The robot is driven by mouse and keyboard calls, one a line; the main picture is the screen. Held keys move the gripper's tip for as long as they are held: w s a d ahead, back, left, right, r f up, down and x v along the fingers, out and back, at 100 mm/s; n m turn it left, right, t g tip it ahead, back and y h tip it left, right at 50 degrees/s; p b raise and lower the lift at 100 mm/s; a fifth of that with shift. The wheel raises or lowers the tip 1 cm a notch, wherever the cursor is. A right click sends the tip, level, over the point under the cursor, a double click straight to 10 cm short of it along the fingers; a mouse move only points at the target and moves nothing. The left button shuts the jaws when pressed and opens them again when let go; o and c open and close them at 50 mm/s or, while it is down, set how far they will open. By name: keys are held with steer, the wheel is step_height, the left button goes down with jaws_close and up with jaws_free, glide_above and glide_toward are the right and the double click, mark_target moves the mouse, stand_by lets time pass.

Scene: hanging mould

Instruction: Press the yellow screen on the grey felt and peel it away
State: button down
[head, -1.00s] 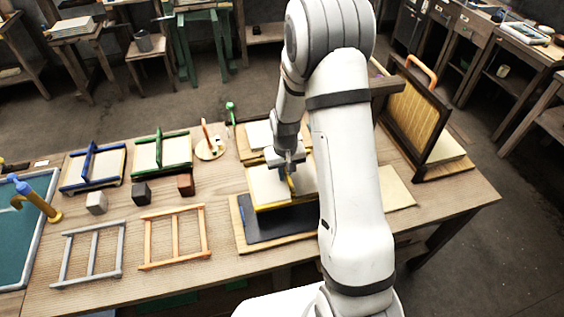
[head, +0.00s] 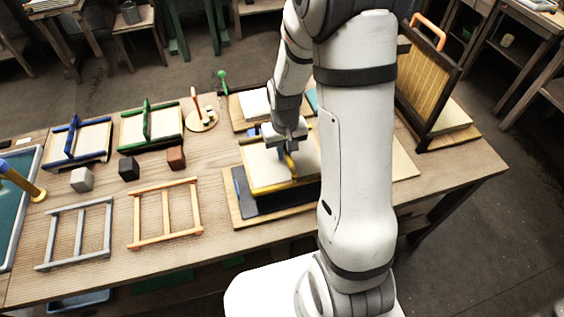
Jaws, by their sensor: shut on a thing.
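The yellow screen (head: 265,165) has a pale face, a yellow frame edge and a yellow handle bar. My gripper (head: 289,156) is shut on that handle. The dark grey felt (head: 240,199) lies on a wooden board (head: 233,213) below the screen. The screen covers much of the felt, whose left and front margins show. I cannot tell whether the screen touches the felt. My arm hides the right part of both.
Blue (head: 82,142) and green (head: 151,124) screens lie at the back left. Grey (head: 77,236) and orange (head: 165,216) racks and small blocks (head: 128,168) lie left. An upright framed mould (head: 430,80) stands right. Bare tabletop (head: 210,250) shows in front.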

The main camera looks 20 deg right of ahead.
mark_target(285, 162)
steer(key=shift+s+f, duration=0.25)
steer(key=shift+s, duration=0.2)
steer(key=shift+f+b, duration=2.55)
steer(key=shift+f, duration=1)
steer(key=c, duration=2.1)
jaws_free()
jaws_close()
steer(key=shift+f+b, duration=0.85)
steer(key=shift+r, duration=0.2)
steer(key=shift+r+p, duration=0.9)
steer(key=shift+r, duration=0.15)
steer(key=shift+r, duration=0.1)
